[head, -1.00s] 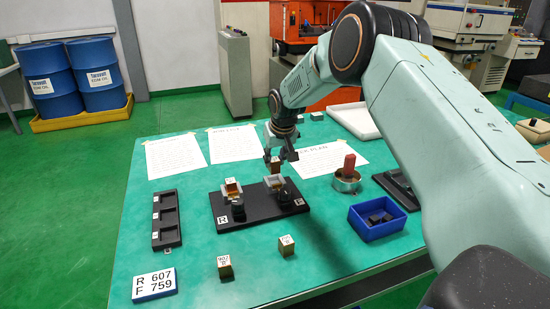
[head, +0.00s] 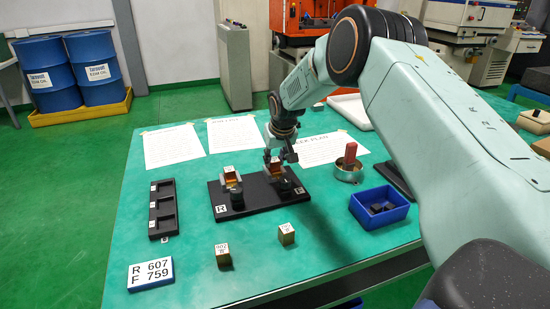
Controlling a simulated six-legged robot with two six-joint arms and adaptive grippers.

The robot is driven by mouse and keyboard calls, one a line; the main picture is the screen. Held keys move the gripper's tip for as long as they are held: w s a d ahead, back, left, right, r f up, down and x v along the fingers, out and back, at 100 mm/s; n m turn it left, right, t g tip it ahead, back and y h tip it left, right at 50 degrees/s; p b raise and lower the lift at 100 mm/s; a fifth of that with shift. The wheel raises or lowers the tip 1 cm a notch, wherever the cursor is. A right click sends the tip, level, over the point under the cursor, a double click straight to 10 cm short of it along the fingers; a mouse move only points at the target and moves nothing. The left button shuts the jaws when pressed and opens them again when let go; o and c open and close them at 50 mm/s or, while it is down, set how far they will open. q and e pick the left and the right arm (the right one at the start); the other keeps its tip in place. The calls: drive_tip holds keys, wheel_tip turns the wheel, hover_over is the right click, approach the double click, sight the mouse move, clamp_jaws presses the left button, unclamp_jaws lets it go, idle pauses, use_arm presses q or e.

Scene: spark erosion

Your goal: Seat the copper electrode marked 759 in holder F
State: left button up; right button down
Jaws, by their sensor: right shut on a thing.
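My right gripper (head: 279,158) is shut on a small copper electrode (head: 275,168), down at the right-hand holder of the black base plate (head: 255,204). The number on the held electrode is too small to read. The electrode sits within or just at the top of holder F (head: 268,183); I cannot tell whether it touches bottom. Holder R (head: 235,190), on the left of the plate, holds another copper piece (head: 231,179). A white card (head: 151,274) reads R 607 and F 759. My left gripper is not in view.
Two brass-coloured blocks (head: 223,254) (head: 286,234) stand near the front. A black three-pocket tray (head: 162,209) lies left. A blue bin (head: 379,208) with dark pieces and a round tin (head: 349,170) with a red block stand right. Paper sheets lie behind.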

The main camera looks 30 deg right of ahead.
drive_tip(key=shift+f, duration=0.1)
idle(0.3)
drive_tip(key=c, duration=1)
unclamp_jaws()
drive_tip(key=shift+f, duration=0.1)
drive_tip(key=v, duration=1.2)
drive_tip(key=shift+s, duration=0.1)
